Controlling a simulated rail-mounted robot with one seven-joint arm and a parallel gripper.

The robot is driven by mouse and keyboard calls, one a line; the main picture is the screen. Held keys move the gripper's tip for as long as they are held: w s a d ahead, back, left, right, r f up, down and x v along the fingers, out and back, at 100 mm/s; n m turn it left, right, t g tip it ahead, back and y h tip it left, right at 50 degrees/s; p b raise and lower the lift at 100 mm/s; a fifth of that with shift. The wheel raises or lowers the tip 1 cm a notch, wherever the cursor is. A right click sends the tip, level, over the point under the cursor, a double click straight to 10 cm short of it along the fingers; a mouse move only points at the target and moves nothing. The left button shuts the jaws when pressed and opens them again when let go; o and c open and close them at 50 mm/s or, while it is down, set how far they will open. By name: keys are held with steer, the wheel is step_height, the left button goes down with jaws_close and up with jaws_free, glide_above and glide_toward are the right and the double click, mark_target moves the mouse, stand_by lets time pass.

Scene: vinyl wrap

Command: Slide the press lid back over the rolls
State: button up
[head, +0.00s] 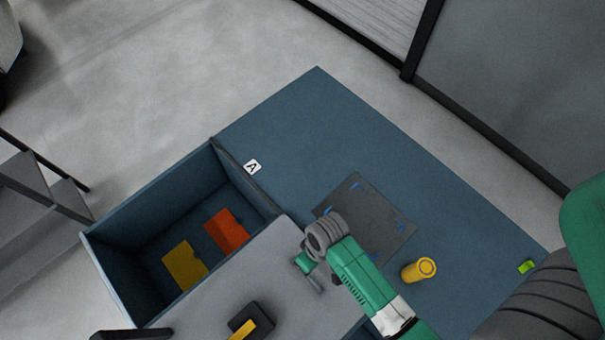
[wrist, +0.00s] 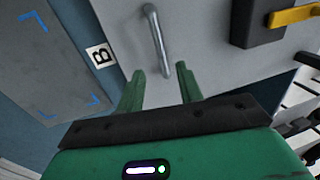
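The press lid (head: 255,262) is a flat light grey panel over the near right part of a blue open-topped box (head: 150,195); the box's left part is uncovered. An orange piece (head: 226,231) and a yellow piece (head: 184,265) lie on its floor; both look flat and rectangular, and I cannot make out round rolls. A grey bar handle (wrist: 156,38) stands on the lid. My gripper (wrist: 161,80) is open, its two green fingers apart, with the handle's near end in line with the gap. Contact cannot be told. In the head view, my gripper (head: 304,263) is beside the handle (head: 315,283).
A dark block with a yellow lever (head: 245,328) sits on the lid. On the blue tabletop (head: 315,120) are a dark mat with blue corner marks (head: 380,215), a yellow cylinder (head: 420,270) and a small green item (head: 526,267). Tags read A (head: 252,167) and B (wrist: 99,56).

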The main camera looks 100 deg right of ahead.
steer(key=f, duration=0.2)
steer(key=w+f, duration=0.1)
steer(key=f, duration=0.4)
steer(key=shift+w+a+f, duration=0.2)
steer(key=shift+a+f, duration=0.05)
steer(key=shift+a, duration=0.15)
jaws_close()
